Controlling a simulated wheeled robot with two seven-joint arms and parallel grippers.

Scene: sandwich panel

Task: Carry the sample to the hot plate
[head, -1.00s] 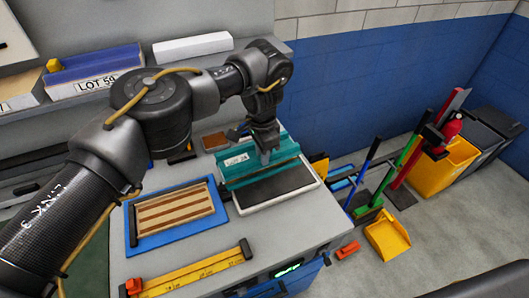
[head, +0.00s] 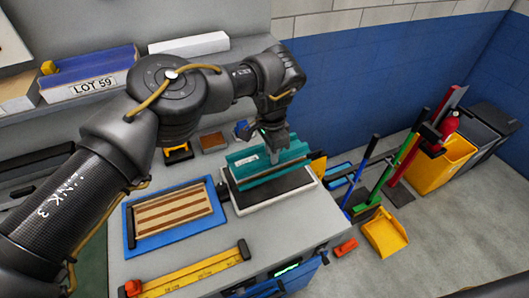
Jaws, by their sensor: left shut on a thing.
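A teal sample panel (head: 266,161) with a white label is in my left gripper (head: 273,155), whose fingers are shut on its upper edge. The hot plate (head: 272,189), a white slab with a dark top, stands at the right end of the bench. The panel is over the back part of the dark top. I cannot tell whether it touches the plate. My right gripper does not show.
A striped brown panel (head: 173,216) lies on a blue tray (head: 136,243) left of the hot plate. A yellow ruler (head: 190,276) lies at the bench front. A LOT 59 bin (head: 92,87) stands on the shelf. Brooms and a yellow dustpan (head: 386,235) are on the floor at right.

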